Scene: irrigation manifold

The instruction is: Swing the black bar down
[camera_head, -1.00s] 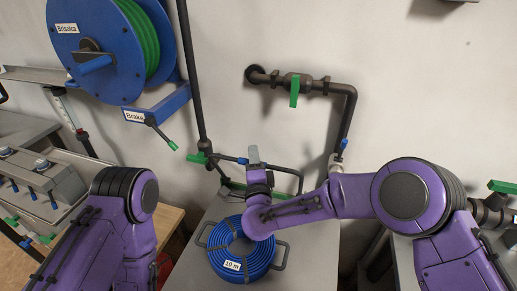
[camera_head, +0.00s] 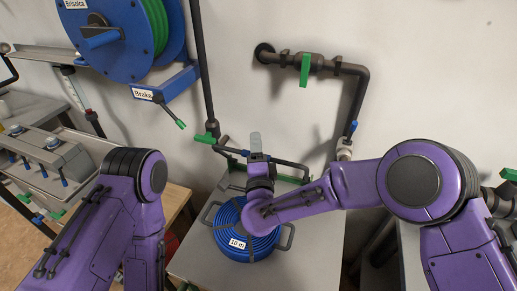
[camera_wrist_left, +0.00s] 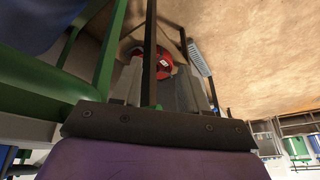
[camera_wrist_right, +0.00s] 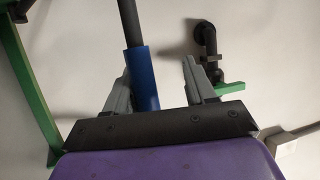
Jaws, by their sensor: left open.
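In the head view a thin black bar (camera_head: 282,162) with a short blue sleeve runs low along the wall, above the steel table. My right gripper (camera_head: 255,143) is at this bar, above the blue hose coil. In the right wrist view a dark bar (camera_wrist_right: 129,22) with a blue sleeve (camera_wrist_right: 144,78) passes between the fingers of my right gripper (camera_wrist_right: 160,85). The sleeve lies near the left finger, with a gap to the right one. My left gripper (camera_wrist_left: 160,85) is open in the left wrist view, with a thin dark upright (camera_wrist_left: 150,45) between its fingers; the head view does not show its fingers.
The blue hose coil (camera_head: 228,238) lies on the steel table (camera_head: 310,250). A hose reel (camera_head: 110,40) with a brake lever (camera_head: 168,110) hangs upper left. A wall pipe (camera_head: 345,68) has a green valve handle (camera_head: 305,70). A red object (camera_wrist_left: 161,67) shows beyond the left fingers.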

